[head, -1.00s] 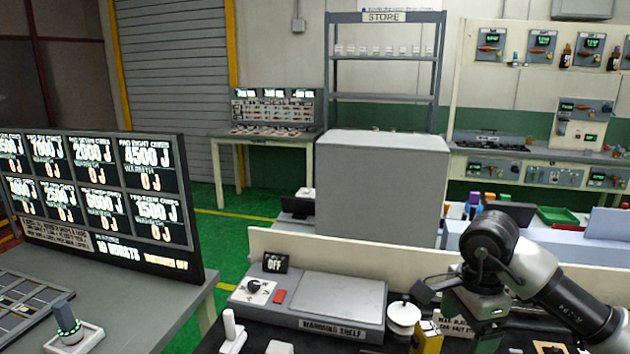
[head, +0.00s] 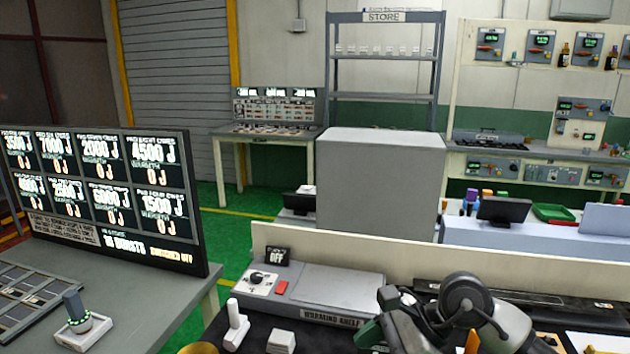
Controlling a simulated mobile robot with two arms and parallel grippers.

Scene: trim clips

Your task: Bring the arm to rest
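My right arm comes in from the lower right and is folded low over the dark bench. Its wrist end with the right gripper (head: 412,325) is near the bottom edge, just right of the warming shelf (head: 335,290). The fingers are not clear from this angle, so I cannot tell whether they are open or shut, or hold anything. My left arm and gripper are not in view.
A low cream panel (head: 480,278) runs behind the bench. A white upright handle (head: 236,325) stands left of the arm. A display board (head: 110,195) shows joule figures on the left table. A grey cabinet (head: 375,190) stands beyond the panel.

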